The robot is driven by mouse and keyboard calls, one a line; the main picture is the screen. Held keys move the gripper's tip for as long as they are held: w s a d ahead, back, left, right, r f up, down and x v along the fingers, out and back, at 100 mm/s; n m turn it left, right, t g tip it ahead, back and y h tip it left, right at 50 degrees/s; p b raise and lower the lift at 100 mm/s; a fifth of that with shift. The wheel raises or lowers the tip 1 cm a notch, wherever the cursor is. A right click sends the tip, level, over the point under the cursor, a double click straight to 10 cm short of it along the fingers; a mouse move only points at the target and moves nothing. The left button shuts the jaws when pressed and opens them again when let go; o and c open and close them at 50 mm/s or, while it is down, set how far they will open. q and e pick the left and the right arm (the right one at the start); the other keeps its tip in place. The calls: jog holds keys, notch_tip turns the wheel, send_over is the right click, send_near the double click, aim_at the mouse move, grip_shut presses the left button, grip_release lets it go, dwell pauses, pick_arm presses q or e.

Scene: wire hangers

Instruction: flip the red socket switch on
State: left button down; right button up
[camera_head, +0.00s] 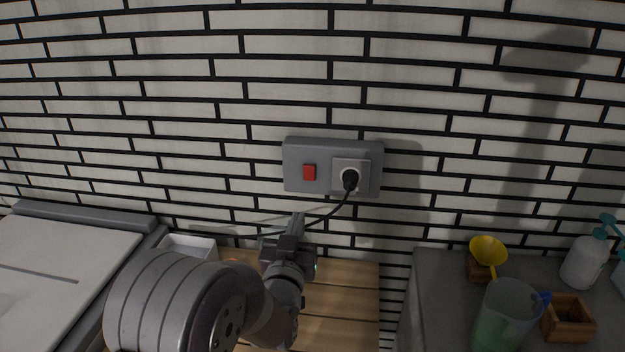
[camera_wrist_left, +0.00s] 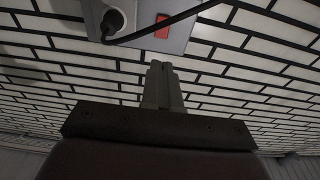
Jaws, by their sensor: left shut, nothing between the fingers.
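The red switch (camera_head: 309,172) sits on the left half of a grey socket plate (camera_head: 320,149) on the brick wall. A black plug (camera_head: 351,179) fills the socket to its right, and its cord runs down to the left. My left gripper (camera_head: 298,222) is shut and empty, below the plate and a little left of the switch, apart from it. In the left wrist view the shut fingertips (camera_wrist_left: 159,66) point toward the wall, with the red switch (camera_wrist_left: 162,26) above them. The plug (camera_wrist_left: 112,21) shows to the left there. My right gripper is not in view.
A wooden slatted surface (camera_head: 340,300) lies below the socket. A white tray (camera_head: 190,245) stands to its left. A grey counter (camera_head: 440,275) at right holds a yellow funnel (camera_head: 488,251), a green jug (camera_head: 505,315), a wooden box (camera_head: 568,320) and a pump bottle (camera_head: 584,262).

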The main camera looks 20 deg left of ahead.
aim_at(310, 168)
pick_arm(q)
jog(key=p+x, duration=0.1)
jog(key=x, duration=1.1)
jog(key=shift+w+a+p, duration=0.1)
jog(key=shift+w+p, duration=0.25)
jog(key=shift+p, duration=0.05)
jog(key=shift+w+a, duration=0.1)
jog(key=shift+w, duration=0.45)
jog(key=shift+r, duration=0.15)
notch_tip(310, 168, up, 2)
jog(key=g+p, duration=0.2)
jog(key=p, duration=0.2)
jog(key=shift+w+r+h+p, duration=0.1)
jog(key=shift+w+h+p, duration=0.1)
jog(key=shift+h+p, duration=0.15)
jog(key=shift+a+f+b, duration=0.1)
jog(key=shift+f+b, duration=0.45)
